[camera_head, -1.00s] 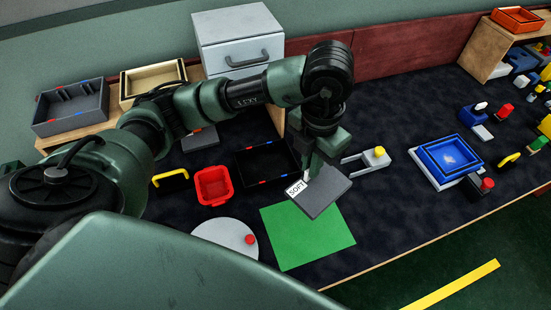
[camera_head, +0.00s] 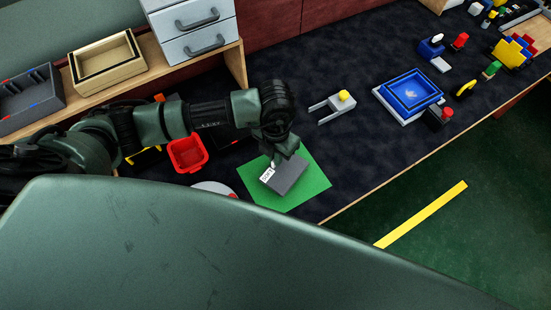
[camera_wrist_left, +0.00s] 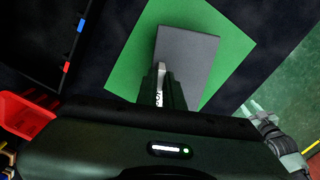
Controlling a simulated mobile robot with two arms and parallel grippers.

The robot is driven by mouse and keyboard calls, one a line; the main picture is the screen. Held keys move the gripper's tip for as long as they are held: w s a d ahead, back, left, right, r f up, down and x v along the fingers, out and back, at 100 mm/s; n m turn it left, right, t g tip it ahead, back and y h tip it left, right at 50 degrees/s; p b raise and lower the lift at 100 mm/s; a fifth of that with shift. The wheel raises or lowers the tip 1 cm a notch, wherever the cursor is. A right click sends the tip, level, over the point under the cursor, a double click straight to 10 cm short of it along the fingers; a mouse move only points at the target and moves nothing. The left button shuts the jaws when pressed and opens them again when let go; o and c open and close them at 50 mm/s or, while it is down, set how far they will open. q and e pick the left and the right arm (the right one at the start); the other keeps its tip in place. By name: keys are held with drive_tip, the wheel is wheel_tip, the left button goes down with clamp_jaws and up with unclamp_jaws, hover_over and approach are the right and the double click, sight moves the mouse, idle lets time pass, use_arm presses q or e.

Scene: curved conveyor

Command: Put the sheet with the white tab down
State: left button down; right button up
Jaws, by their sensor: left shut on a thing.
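The sheet is a dark grey flat slab (camera_head: 289,175) with a white tab (camera_head: 267,174) marked with lettering at its left edge. My left gripper (camera_head: 275,163) is shut on the sheet at its tab side. The sheet is over the green mat (camera_head: 312,184), and whether it touches the mat I cannot tell. In the left wrist view the grey sheet (camera_wrist_left: 188,58) lies within the outline of the green mat (camera_wrist_left: 138,70), with the tab partly hidden between the fingers. What looks like my right gripper (camera_wrist_left: 252,108) shows small at the right there; its jaws are unclear.
A red bin (camera_head: 187,154) and a white disc (camera_head: 213,187) are left of the mat. A grey fork-shaped piece with a yellow knob (camera_head: 343,99) and a blue tray (camera_head: 410,90) stand to the right. Dark table top between them is clear.

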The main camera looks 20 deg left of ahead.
sight(284, 169)
use_arm(q)
wheel_tip(284, 169, down, 3)
idle(0.3)
drive_tip(key=shift+f, duration=0.2)
drive_tip(key=c, duration=1.5)
unclamp_jaws()
drive_tip(key=shift+c, duration=0.2)
drive_tip(key=shift+r, duration=0.1)
